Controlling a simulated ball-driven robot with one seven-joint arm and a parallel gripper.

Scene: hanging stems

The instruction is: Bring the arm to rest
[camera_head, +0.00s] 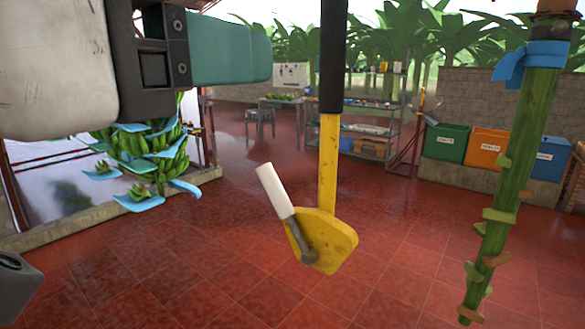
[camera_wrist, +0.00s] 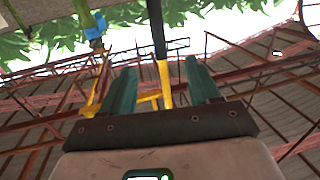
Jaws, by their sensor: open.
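My gripper shows in the wrist view (camera_wrist: 162,92) with its two green fingers apart and nothing between them; a yellow and black pole passes behind them. In the head view a part of my arm (camera_head: 60,70) fills the upper left, with a green finger (camera_head: 230,50) pointing right. The gripper is in the air, apart from the floor.
A yellow tool on a black pole (camera_head: 328,170) hangs ahead. A green stem (camera_head: 510,180) with a blue tie hangs at the right. A banana bunch (camera_head: 150,155) hangs at the left. Bins (camera_head: 490,148) and a shelf (camera_head: 370,110) stand behind. The red floor between is open.

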